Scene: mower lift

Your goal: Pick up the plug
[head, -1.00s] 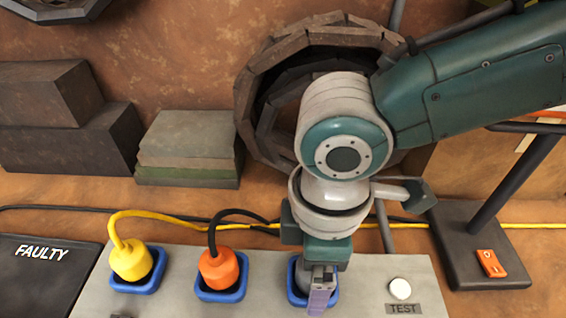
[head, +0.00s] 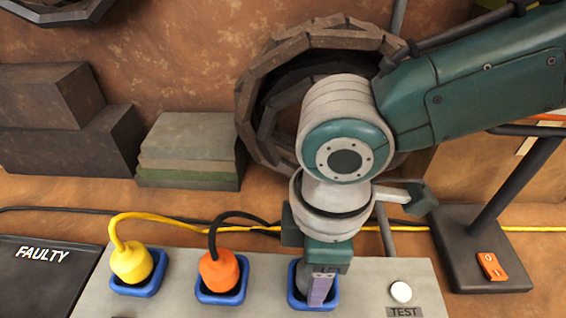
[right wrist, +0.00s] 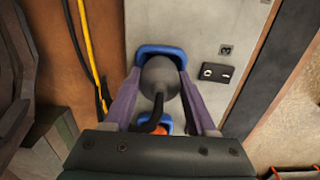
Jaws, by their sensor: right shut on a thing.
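A dark grey plug (right wrist: 160,78) with a black cord stands at the rightmost blue socket (head: 300,299) of the grey panel. In the head view my gripper mostly hides this plug. In the right wrist view the blue rim (right wrist: 160,49) shows behind it. My right gripper (right wrist: 160,76) is shut on the grey plug, with one purple finger on each side. It also shows in the head view (head: 320,292). I cannot tell whether the plug is fully seated. A yellow plug (head: 131,264) and an orange plug (head: 218,270) sit in the other blue sockets.
A white round button (head: 401,292) above a TEST label is right of the gripper. A black FAULTY board (head: 45,280) lies at the left. A stand with an orange switch (head: 491,265) is at the right. Yellow and black cables run behind the panel (head: 375,277).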

